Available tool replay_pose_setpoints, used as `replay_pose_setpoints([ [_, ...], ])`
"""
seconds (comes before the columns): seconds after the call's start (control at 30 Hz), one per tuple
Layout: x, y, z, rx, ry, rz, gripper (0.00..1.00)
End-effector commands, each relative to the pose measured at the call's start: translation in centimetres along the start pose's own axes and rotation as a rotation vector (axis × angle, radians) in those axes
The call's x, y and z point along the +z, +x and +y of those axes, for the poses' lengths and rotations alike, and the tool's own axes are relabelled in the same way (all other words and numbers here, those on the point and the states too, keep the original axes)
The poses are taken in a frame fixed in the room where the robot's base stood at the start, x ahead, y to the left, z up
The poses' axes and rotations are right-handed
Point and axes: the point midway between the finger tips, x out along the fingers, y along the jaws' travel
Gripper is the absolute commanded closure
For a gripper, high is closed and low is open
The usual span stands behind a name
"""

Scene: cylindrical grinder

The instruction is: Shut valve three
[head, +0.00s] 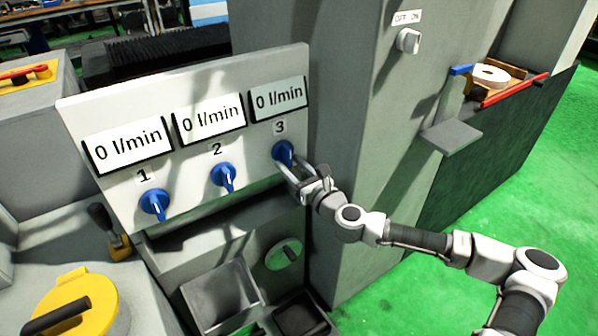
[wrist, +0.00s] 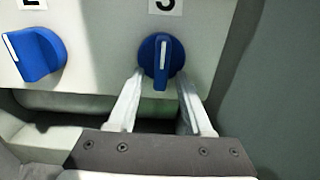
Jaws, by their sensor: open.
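Valve three is a blue knob (head: 283,153) with a white line, under the label 3 on the light panel (head: 190,195). Its display (head: 279,97) reads 0 l/min. In the wrist view the knob (wrist: 161,62) has its handle and line upright. My gripper (head: 290,172) is open in front of valve three. In the wrist view its fingers (wrist: 160,88) reach up on either side of the knob's lower part; I cannot tell whether they touch it. Valves one (head: 155,204) and two (head: 223,177) are like knobs, and their displays also read 0 l/min.
Valve two's knob (wrist: 35,54) is left of my fingers in the wrist view. A grey column (head: 365,130) with an OFF/ON switch (head: 408,41) stands right of the panel. Below the panel are a green round knob (head: 284,254) and open bins (head: 221,293). Green floor (head: 455,240) lies to the right.

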Motion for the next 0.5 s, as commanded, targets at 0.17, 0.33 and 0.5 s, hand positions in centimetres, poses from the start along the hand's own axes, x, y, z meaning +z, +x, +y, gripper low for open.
replay_pose_setpoints([
  [0.17, 0.0, -1.6, -0.1, -0.002, 0.001, 0.001, 0.50],
  [0.33, 0.1, -4.6, -0.1, -0.002, 0.001, 0.000, 0.50],
  [0.5, 0.1, -7.6, -0.1, -0.002, 0.002, 0.000, 0.50],
])
